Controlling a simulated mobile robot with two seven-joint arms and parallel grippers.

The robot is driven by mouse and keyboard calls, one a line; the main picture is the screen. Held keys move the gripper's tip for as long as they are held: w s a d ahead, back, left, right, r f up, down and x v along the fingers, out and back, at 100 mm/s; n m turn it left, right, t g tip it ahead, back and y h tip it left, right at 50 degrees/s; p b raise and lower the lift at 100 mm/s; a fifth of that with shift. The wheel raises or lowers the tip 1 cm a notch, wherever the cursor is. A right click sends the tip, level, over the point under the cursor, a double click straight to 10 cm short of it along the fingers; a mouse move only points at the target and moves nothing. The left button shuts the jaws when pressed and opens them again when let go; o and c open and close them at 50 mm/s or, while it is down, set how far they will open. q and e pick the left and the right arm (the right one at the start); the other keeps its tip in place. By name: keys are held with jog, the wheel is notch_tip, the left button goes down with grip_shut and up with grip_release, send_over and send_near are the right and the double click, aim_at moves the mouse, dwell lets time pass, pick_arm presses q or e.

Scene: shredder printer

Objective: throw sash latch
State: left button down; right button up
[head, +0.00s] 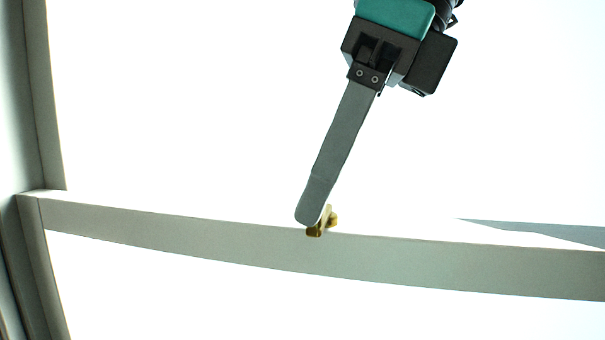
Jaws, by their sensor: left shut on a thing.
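A small brass sash latch (323,222) sits on top of the pale window rail near the middle of the head view. My left gripper (311,216) comes down from the top, and its long grey finger slants down and left to the latch. The fingertips are at the latch, shut on it, and cover its left part. Only one finger shows clearly; the other is hidden behind it. My right gripper is not in view.
The window's meeting rail (180,228) runs across the view, sloping down to the right. A vertical frame post (38,100) stands at the left edge. Bright white panes fill the space above and below. A grey wedge shape (545,230) shows at the right, above the rail.

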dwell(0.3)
pick_arm(q)
jog(key=c, duration=0.6)
grip_release()
